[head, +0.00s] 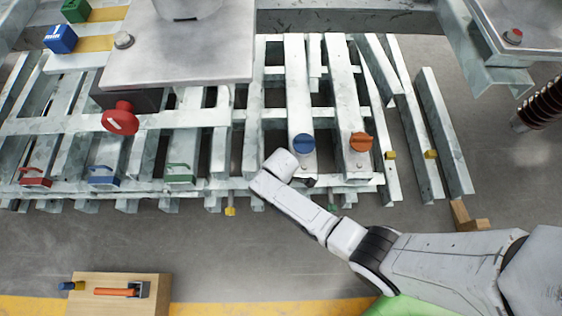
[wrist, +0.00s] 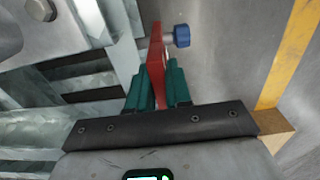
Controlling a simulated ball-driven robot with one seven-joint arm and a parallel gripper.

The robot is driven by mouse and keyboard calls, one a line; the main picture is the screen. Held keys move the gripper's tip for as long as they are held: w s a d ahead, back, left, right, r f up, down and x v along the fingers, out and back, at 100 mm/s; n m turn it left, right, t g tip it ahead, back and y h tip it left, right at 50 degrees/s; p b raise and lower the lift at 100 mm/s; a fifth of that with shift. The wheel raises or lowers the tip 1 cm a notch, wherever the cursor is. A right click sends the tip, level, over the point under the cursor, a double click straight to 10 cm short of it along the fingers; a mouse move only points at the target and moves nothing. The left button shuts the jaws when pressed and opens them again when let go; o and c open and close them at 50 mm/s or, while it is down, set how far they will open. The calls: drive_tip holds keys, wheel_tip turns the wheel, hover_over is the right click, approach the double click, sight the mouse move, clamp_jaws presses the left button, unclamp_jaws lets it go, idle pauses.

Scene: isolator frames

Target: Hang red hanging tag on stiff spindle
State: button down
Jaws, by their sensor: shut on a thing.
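My gripper (wrist: 158,88) has teal fingers shut on a red, flat piece, the red hanging tag (wrist: 156,55), seen nearly edge-on in the wrist view. A blue knob (wrist: 182,36) on a short grey shaft shows right beside the tag's upper part. I cannot tell whether the shaft touches or passes through the tag. In the head view my wrist is over the front edge of the metal frame and hides the fingers and the tag. I cannot tell which part is the stiff spindle.
The slatted metal frame (head: 240,132) carries a blue knob (head: 303,143), an orange knob (head: 361,141) and a red round knob (head: 121,118). Red, blue and green handles line its front left. A wooden block (head: 160,285) stands at the lower left. The floor between is clear.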

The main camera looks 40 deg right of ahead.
drive_tip(key=shift+f+b, duration=3.4)
drive_tip(key=shift+f, duration=0.8)
drive_tip(key=c, duration=1)
unclamp_jaws()
drive_tip(key=shift+o, duration=0.2)
wheel_tip(320, 180, up, 11)
drive_tip(key=p, duration=0.6)
drive_tip(key=s+d+r+m+t, duration=0.1)
drive_tip(key=s+d+r+m, duration=0.4)
drive_tip(key=s+r, duration=0.4)
drive_tip(key=s+d+r+m, duration=0.3)
drive_tip(key=s+r+m, duration=0.4)
drive_tip(key=r, duration=0.4)
wheel_tip(320, 180, up, 24)
drive_tip(key=p, duration=2.4)
drive_tip(key=shift+s+r+n, duration=0.2)
drive_tip(key=shift+s+n, duration=0.05)
drive_tip(key=shift+n, duration=0.15)
drive_tip(key=shift+a, duration=0.1)
